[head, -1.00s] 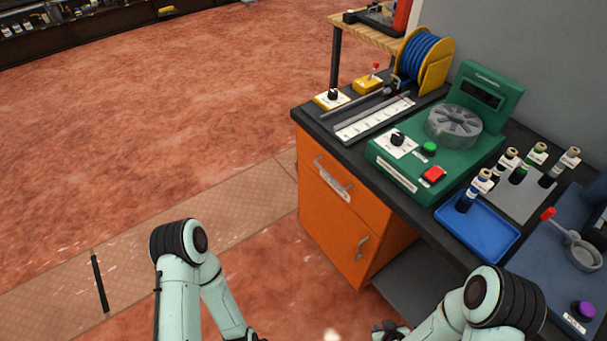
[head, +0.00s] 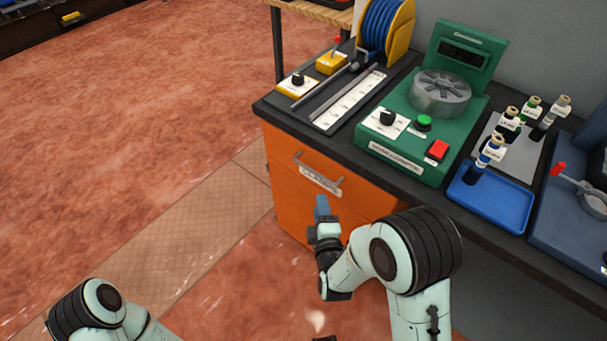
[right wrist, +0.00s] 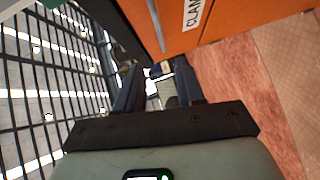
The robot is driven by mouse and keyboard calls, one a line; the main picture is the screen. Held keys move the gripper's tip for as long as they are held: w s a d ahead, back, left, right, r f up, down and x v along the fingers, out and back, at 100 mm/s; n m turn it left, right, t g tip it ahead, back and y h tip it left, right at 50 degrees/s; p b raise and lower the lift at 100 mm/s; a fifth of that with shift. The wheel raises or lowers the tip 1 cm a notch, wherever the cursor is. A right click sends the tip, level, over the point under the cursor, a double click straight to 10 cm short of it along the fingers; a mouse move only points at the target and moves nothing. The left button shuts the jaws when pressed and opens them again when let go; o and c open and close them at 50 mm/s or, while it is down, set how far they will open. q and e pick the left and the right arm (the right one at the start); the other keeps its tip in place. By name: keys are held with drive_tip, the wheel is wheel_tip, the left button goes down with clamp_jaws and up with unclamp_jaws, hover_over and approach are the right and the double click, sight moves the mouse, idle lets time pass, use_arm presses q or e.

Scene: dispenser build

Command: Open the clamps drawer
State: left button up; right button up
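The clamps drawer (head: 280,150) is the upper orange front of the cabinet under the bench. It looks closed, with a grey bar handle (head: 318,168) over its white label. My right gripper (head: 322,207) is just below the handle, apart from it, with bluish fingertips pointing up toward the drawer. In the right wrist view, the fingers of this gripper (right wrist: 157,86) are spread with nothing between them. The drawer front (right wrist: 230,18) and part of its label show at the top there, beside the handle (right wrist: 155,22). My left arm is at the bottom left; its gripper is not seen.
The dark bench top (head: 280,108) overhangs the cabinet. It carries a green machine (head: 440,130), a blue tray (head: 490,203), small bottles and a blue cable spool (head: 380,25). Open floor (head: 130,120) lies left of the cabinet.

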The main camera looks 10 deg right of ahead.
drive_tip(key=w+d+f+b, duration=0.1)
drive_tip(key=w+f, duration=0.1)
drive_tip(key=w, duration=1)
drive_tip(key=shift+w+d, duration=0.2)
drive_tip(key=shift+d, duration=0.1)
clamp_jaws()
